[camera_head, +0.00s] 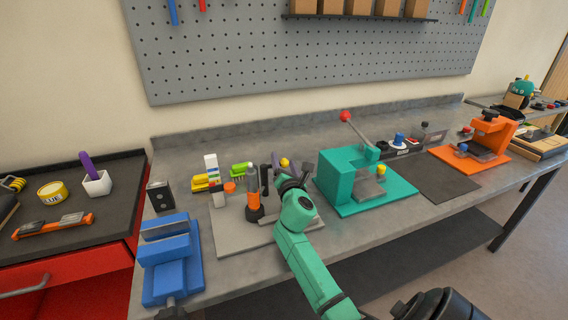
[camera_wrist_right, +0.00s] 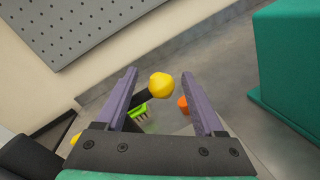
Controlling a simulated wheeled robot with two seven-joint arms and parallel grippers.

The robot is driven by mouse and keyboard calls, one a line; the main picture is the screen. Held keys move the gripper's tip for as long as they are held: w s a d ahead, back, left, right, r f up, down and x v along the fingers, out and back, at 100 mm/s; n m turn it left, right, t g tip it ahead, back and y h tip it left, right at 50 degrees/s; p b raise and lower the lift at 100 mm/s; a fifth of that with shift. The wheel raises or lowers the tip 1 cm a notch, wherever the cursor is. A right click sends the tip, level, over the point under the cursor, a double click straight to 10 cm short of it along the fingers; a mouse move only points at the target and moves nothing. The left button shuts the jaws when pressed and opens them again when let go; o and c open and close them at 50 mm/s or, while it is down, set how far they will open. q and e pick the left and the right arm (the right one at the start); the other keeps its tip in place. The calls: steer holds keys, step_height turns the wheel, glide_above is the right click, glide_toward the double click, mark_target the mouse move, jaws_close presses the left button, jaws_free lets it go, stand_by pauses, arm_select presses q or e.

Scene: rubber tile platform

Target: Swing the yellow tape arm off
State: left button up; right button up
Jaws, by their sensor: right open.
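A yellow ball-shaped knob (camera_wrist_right: 161,85) sits at the end of a dark arm (camera_wrist_right: 143,102), between my right gripper's fingers in the right wrist view. The knob also shows in the head view (camera_head: 284,162). My right gripper (camera_wrist_right: 160,73) is open, with a finger on either side of the knob; I cannot tell whether either touches it. In the head view the right gripper (camera_head: 283,169) is over the grey base plate (camera_head: 232,236), partly hiding the fixture there. An orange-and-black upright part (camera_head: 253,203) stands on this plate. My left gripper is not in view.
A blue vise (camera_head: 172,262) stands left of the plate and a teal press (camera_head: 341,175) with a red-knobbed lever stands close on the right. An orange fixture (camera_head: 488,132) is farther right. The bench front is mostly clear.

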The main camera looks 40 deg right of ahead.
jaws_close()
steer(key=shift+f, duration=0.1)
